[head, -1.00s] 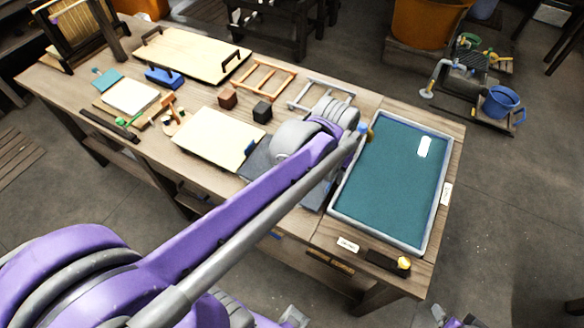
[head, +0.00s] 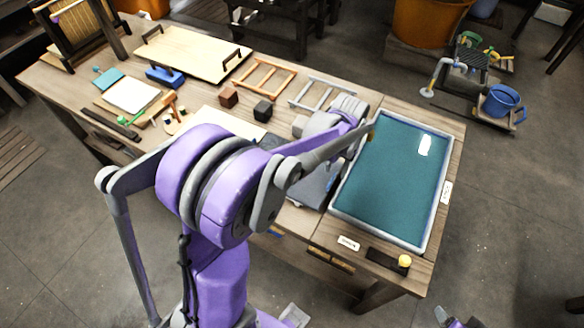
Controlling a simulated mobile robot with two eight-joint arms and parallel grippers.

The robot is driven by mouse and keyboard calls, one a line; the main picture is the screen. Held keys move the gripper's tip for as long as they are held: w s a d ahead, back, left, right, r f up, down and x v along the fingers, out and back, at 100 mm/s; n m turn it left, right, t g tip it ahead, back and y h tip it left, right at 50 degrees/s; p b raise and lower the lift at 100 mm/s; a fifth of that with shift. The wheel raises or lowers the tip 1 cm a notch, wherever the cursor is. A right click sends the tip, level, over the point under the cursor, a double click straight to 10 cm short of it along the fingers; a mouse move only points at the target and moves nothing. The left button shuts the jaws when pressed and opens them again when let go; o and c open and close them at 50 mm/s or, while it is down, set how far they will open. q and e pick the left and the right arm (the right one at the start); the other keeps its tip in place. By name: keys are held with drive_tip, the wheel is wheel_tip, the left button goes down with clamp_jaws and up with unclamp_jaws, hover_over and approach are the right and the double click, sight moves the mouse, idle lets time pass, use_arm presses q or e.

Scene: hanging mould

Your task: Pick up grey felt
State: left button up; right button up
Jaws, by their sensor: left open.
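A grey sheet, which looks like the grey felt (head: 308,188), lies on the wooden table just left of the blue-green tray. My left arm covers much of it, so its full outline is hidden. My left gripper (head: 334,178) is low over the right side of the sheet, beside the tray's left rim. It is open, but its fingers are mostly hidden by my own wrist and forearm. I cannot tell whether it touches the sheet.
The tray (head: 336,208) with teal content fills the table's right end. A grey frame (head: 308,94), a wooden frame (head: 262,80), a black cube (head: 262,111) and a brown cube (head: 228,97) stand behind my arm. A dark holder (head: 384,261) sits at the front edge.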

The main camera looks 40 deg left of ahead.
sight(334, 176)
use_arm(q)
wheel_tip(334, 176, down, 3)
drive_tip(key=shift+a+f, duration=0.15)
drive_tip(key=shift+s, duration=0.1)
drive_tip(key=shift+c, duration=0.3)
clamp_jaws()
